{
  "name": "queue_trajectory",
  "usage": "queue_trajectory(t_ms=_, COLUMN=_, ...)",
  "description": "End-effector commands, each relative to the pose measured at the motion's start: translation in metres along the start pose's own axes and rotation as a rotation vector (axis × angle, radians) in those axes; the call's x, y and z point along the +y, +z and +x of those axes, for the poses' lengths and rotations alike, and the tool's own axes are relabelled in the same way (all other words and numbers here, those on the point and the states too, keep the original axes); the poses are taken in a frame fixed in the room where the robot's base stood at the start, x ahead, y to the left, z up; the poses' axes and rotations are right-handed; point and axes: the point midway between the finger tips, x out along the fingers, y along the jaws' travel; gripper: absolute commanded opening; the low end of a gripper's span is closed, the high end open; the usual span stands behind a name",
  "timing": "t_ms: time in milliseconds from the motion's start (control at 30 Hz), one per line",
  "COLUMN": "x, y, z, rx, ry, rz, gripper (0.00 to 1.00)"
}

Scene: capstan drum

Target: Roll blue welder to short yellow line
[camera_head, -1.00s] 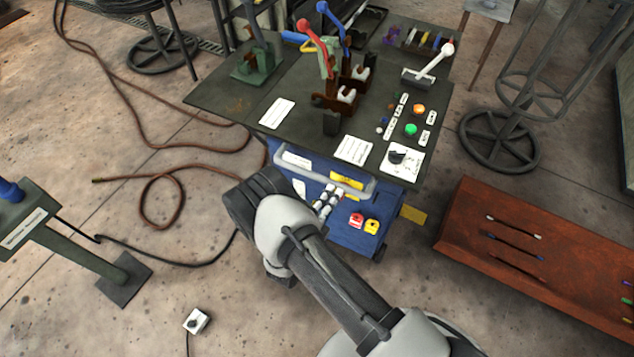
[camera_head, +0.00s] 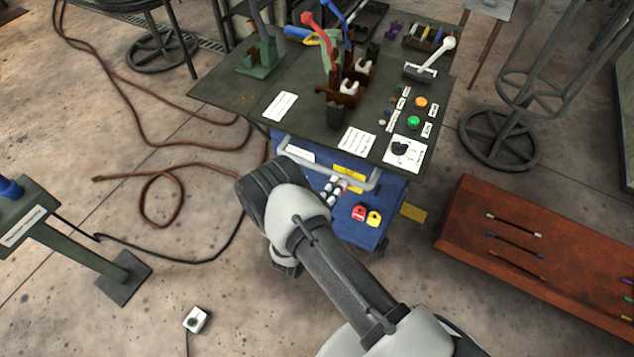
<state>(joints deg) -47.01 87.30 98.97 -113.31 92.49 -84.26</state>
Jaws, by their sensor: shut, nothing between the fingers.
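The blue welder (camera_head: 345,229) is a boxy cart with a grey bar handle (camera_head: 372,182) across its front, below a dark top. A red socket (camera_head: 358,213) and a yellow socket (camera_head: 374,218) show low on its front. The short yellow line (camera_head: 413,213) is on the floor just right of the welder's lower right side; part of it may be hidden. My arm's bend is in front of the welder's left part and covers some of it. I cannot make out my gripper; it seems hidden behind my arm.
The dark top (camera_head: 232,88) carries levers, labels and buttons. A rust-red bench (camera_head: 465,225) stands close on the right, with a round-footed metal stand (camera_head: 500,140) behind. A brown hose (camera_head: 150,140) and a black cable lie on the left floor. A small white box (camera_head: 196,320) lies at front left.

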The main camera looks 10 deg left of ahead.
Motion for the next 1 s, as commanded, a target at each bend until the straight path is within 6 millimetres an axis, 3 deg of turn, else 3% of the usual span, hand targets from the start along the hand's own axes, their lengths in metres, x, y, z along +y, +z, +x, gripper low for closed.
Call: queue_trajectory(t_ms=1000, x=-0.003, y=-0.003, z=0.031, rx=0.016, ry=-0.007, rz=0.011, gripper=0.00)
